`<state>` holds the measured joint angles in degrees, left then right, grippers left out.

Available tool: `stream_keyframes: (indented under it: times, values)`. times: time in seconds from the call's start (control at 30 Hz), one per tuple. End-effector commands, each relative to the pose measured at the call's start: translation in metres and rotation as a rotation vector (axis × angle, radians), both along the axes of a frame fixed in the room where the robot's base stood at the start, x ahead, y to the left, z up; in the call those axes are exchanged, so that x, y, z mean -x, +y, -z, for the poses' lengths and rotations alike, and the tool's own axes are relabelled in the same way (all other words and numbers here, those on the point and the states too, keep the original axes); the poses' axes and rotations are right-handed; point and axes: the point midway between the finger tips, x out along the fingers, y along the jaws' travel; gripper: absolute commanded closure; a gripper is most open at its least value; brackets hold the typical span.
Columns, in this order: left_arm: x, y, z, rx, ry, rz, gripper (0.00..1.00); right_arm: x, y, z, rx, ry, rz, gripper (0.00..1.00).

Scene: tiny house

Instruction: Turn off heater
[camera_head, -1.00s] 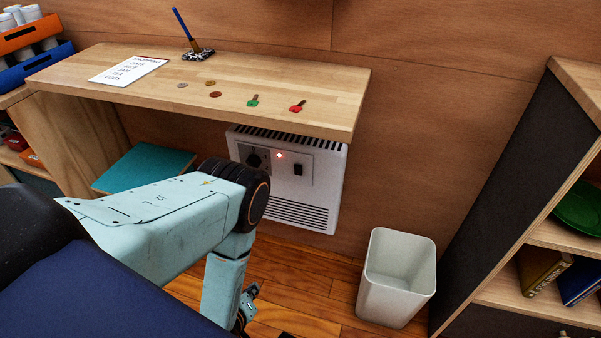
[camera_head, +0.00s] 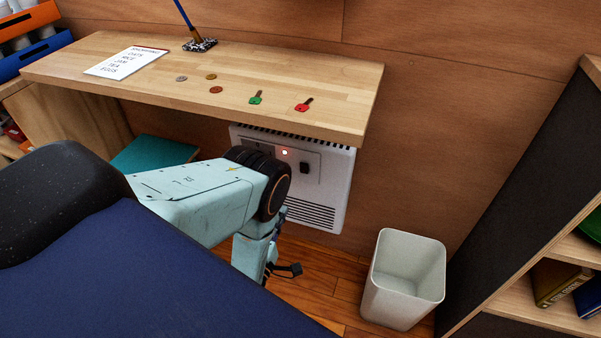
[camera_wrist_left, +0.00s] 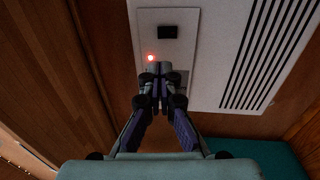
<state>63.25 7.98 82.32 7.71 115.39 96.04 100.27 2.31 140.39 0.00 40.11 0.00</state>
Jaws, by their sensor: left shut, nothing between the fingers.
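The white heater (camera_head: 325,190) hangs on the wood wall under the shelf. Its red light (camera_head: 285,153) is lit, with a black switch (camera_head: 305,168) to the right of it. My left arm hides part of its control panel. My left gripper (camera_head: 292,270) is low in front of the heater, small in the head view. In the left wrist view the shut, empty gripper (camera_wrist_left: 160,70) points at the heater panel, its tips just beside the red light (camera_wrist_left: 151,58). The black switch (camera_wrist_left: 167,32) lies beyond the tips. Contact cannot be told. My right gripper is out of view.
The wooden shelf (camera_head: 330,90) overhangs the heater and holds keys, coins and a paper list (camera_head: 126,62). A white bin (camera_head: 404,280) stands on the floor to the right. A dark bookcase (camera_head: 520,190) is at the far right.

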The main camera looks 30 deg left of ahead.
Motion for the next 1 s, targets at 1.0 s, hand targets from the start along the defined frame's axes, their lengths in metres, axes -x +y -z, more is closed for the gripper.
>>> stream_keyframes:
  times: [1.0]
  values:
    - [-0.086,0.021,-0.009,0.0,-0.003,0.002,1.0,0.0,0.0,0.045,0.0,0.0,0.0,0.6]
